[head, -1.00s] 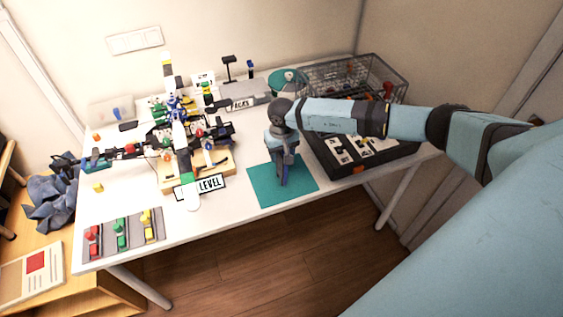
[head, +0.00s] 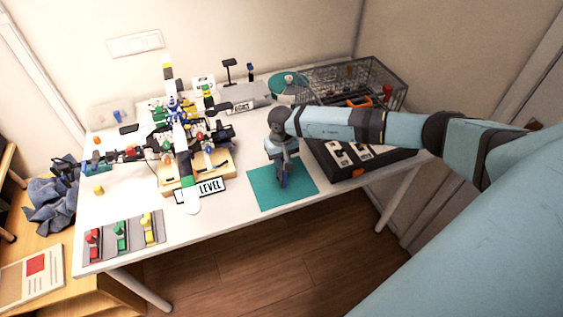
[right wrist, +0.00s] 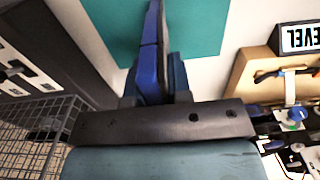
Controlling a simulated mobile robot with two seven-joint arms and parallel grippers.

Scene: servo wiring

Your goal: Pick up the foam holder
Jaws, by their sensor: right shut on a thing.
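My right gripper (head: 283,182) points down over the teal mat (head: 262,193) at the table's front edge. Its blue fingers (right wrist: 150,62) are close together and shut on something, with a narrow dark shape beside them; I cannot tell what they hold. I cannot say for certain which thing is the foam holder. A grey strip (head: 106,233) with red, green and yellow pieces lies at the table's front left, far from my right gripper. My left gripper is not in view.
A black tray (head: 388,157) with white parts lies right of the mat, partly under my arm. A wire basket (head: 395,75) stands behind it. White table is bare between sign and strip.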

